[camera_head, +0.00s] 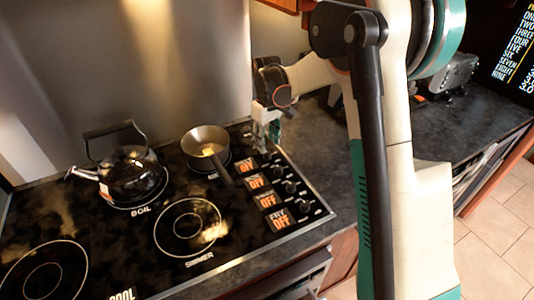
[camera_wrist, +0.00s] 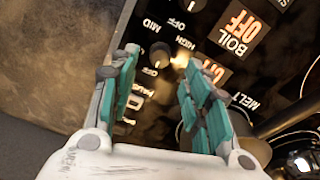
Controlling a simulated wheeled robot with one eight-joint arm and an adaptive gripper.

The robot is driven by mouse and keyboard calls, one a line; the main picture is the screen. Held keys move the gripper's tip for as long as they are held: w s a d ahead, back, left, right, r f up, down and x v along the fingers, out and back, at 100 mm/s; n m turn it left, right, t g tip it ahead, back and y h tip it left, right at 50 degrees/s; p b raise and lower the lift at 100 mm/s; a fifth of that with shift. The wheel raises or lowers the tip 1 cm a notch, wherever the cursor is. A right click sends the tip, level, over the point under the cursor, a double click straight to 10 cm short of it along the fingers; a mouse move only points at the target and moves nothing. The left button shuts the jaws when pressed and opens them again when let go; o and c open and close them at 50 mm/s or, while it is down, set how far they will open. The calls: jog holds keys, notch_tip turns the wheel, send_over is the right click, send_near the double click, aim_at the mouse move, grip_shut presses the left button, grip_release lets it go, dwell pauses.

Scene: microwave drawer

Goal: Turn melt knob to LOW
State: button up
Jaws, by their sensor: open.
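The melt knob (camera_wrist: 160,52) is a small dark round knob on the black cooktop, with OFF, MID and HIGH printed around it. In the wrist view it lies between the fingertips of my gripper (camera_wrist: 162,57), which is open with teal fingers apart on either side. I cannot tell whether they touch it, and its pointer is too dark to read. The orange OFF display (camera_wrist: 212,70) beside the MELT label (camera_wrist: 245,101) is partly hidden by the right finger. In the head view my gripper (camera_head: 264,145) points down at the far end of the knob column.
More knobs (camera_head: 290,187) with orange OFF displays (camera_head: 267,200) run toward the front edge. A saucepan (camera_head: 206,143) stands left of my gripper, its handle reaching toward the displays. A black kettle (camera_head: 130,180) stands farther left. Dark counter (camera_head: 310,135) lies to the right.

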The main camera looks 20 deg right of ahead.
aim_at(267, 153)
notch_tip(267, 153, down, 5)
jog(key=shift+f+b, duration=0.1)
jog(key=shift+b, duration=0.45)
grip_shut()
